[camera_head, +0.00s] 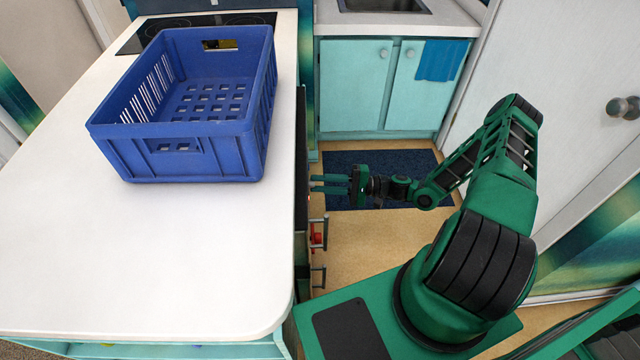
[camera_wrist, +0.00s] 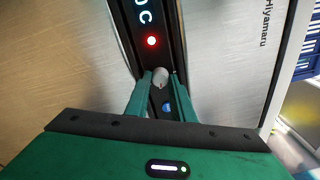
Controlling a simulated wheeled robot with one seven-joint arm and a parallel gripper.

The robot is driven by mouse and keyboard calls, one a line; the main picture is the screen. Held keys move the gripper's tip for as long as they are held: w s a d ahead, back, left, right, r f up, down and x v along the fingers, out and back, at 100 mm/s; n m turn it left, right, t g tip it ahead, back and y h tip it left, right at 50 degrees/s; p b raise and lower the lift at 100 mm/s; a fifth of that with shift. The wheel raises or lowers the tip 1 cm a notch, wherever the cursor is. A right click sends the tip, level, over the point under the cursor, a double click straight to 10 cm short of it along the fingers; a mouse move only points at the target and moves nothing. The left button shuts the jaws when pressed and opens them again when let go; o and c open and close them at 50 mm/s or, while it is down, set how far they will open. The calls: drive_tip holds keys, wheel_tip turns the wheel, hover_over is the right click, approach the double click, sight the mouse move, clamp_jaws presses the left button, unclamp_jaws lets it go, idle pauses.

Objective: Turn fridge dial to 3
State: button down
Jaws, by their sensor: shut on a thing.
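The small grey fridge dial (camera_wrist: 160,75) sits on a dark vertical control strip (camera_wrist: 139,42) in the wrist view. My green gripper (camera_wrist: 160,84) is shut on the dial, one finger at each side. The dial's marks and setting cannot be read. A lit red dot and part of a pale-blue display show above it, and a blue spot shows below it between the fingers. In the head view my gripper (camera_head: 322,184) points left at the counter's side; the dial is hidden there.
A white counter (camera_head: 60,250) carries a blue crate (camera_head: 190,150). Bar handles (camera_head: 318,275) stick out from the counter's side below my gripper. A dark blue mat (camera_head: 400,160) lies on the floor before teal cabinets (camera_head: 355,85). A white door (camera_head: 570,90) stands at right.

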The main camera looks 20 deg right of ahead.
drive_tip(key=c, duration=1.5)
unclamp_jaws()
drive_tip(key=v, duration=1.1)
drive_tip(key=shift+a, duration=0.1)
